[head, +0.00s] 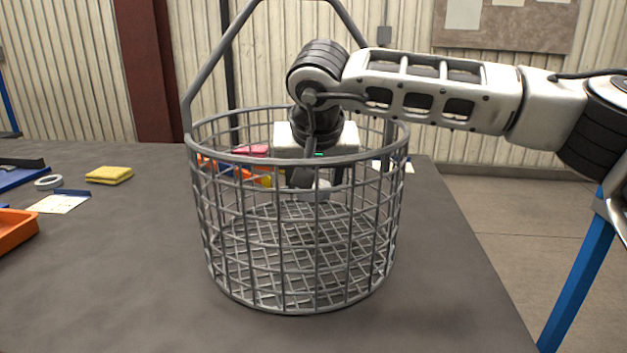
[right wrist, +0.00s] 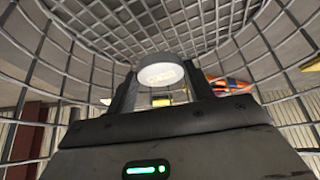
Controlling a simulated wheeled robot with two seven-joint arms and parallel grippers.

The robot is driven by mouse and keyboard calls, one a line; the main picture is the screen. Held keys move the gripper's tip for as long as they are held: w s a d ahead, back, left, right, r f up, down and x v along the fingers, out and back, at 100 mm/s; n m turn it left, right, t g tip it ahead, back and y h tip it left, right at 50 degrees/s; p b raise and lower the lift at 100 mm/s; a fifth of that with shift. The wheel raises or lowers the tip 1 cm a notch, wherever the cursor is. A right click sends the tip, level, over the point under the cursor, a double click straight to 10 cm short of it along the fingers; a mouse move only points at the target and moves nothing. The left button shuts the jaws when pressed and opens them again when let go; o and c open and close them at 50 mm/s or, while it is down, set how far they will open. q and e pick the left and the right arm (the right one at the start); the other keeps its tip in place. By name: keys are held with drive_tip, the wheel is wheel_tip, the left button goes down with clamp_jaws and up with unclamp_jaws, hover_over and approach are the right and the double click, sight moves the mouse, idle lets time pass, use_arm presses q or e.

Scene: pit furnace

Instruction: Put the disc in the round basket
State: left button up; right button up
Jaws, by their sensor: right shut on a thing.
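The round basket (head: 297,307) is a grey wire-mesh basket with a tall handle, standing upright on the dark table. My right arm reaches in from the right, and my right gripper (head: 318,187) points down inside the basket, below its rim. It is shut on the disc (right wrist: 162,75), a pale round piece that shows between the fingers in the right wrist view. In the head view the disc (head: 320,187) is partly hidden behind the basket's wires. It is held above the mesh floor, apart from it. My left gripper is not in view.
A yellow sponge (head: 110,174), a grey ring (head: 48,182), a paper sheet (head: 60,202) and an orange tray (head: 15,230) lie at left. Coloured items (head: 250,151) sit behind the basket. The table is clear in front and right of the basket.

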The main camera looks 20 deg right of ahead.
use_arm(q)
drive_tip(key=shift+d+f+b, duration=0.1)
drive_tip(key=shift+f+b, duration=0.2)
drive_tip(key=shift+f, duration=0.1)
use_arm(e)
drive_tip(key=shift+f, duration=0.55)
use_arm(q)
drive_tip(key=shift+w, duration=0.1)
use_arm(e)
drive_tip(key=o, duration=1.3)
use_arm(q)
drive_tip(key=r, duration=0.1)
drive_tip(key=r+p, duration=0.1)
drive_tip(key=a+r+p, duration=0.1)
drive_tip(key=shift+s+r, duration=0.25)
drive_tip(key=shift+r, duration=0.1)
use_arm(e)
drive_tip(key=v, duration=1.3)
drive_tip(key=shift+w+d+r, duration=0.1)
drive_tip(key=shift+w+r, duration=0.05)
drive_tip(key=shift+w, duration=0.05)
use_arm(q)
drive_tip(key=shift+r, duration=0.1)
